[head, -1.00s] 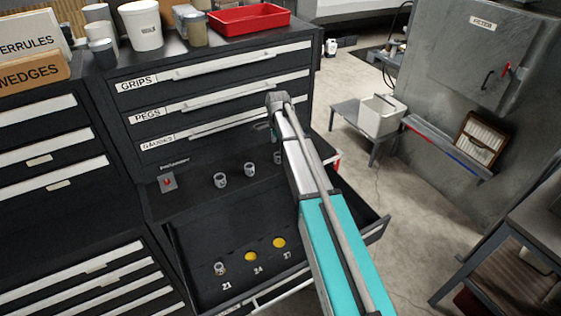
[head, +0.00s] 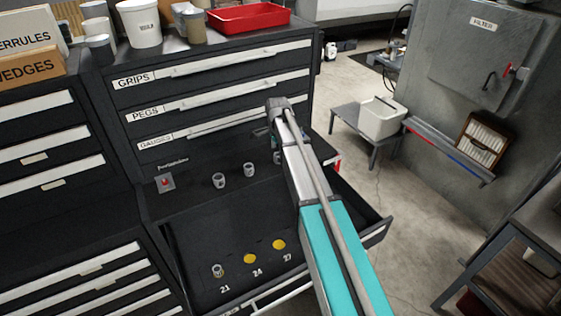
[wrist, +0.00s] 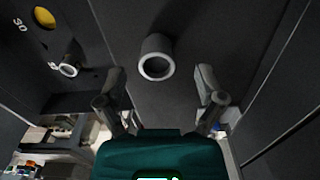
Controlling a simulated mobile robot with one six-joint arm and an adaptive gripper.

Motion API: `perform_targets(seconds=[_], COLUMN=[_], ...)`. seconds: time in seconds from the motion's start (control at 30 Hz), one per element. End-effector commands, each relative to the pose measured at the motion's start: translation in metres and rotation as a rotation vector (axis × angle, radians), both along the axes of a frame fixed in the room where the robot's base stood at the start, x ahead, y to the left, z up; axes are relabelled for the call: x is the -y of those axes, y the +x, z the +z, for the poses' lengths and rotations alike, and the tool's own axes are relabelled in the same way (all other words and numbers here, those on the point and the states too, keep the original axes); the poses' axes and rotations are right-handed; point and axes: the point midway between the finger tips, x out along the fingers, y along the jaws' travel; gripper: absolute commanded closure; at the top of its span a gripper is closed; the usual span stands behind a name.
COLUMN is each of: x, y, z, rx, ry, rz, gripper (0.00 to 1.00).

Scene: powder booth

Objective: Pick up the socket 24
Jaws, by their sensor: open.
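Two grey metal sockets (head: 219,181) (head: 249,170) stand on the dark surface behind the open drawer in the head view; a third (head: 277,157) shows partly beside my arm. No number is readable on them, so I cannot tell which is socket 24. In the drawer, the place marked 24 shows a bare yellow disc (head: 250,259). In the wrist view, one socket (wrist: 155,57) lies ahead, between the lines of my open gripper's fingers (wrist: 160,86), with nothing held. My arm hides most of the gripper in the head view.
The open drawer (head: 190,245) holds a socket (head: 217,271) at 21 and a yellow disc (head: 279,244) at 27. The wrist view shows another socket (wrist: 69,66) and a yellow disc (wrist: 44,18) by 30. Drawer walls stand close by. A red tray (head: 248,17) sits on the cabinet.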

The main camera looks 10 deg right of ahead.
Motion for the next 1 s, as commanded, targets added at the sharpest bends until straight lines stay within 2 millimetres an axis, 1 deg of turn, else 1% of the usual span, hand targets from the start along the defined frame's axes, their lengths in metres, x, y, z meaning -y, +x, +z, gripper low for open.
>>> perform_targets(seconds=[0.03,0.1,0.33,1.0], x=[0.0,0.0,0.0,0.0], y=[0.0,0.0,0.0,0.0], z=[-0.008,-0.014,-0.026,-0.027], rx=[0.0,0.0,0.0,0.0], ry=[0.0,0.0,0.0,0.0], rz=[0.0,0.0,0.0,0.0], gripper=[0.13,0.13,0.13,0.13])
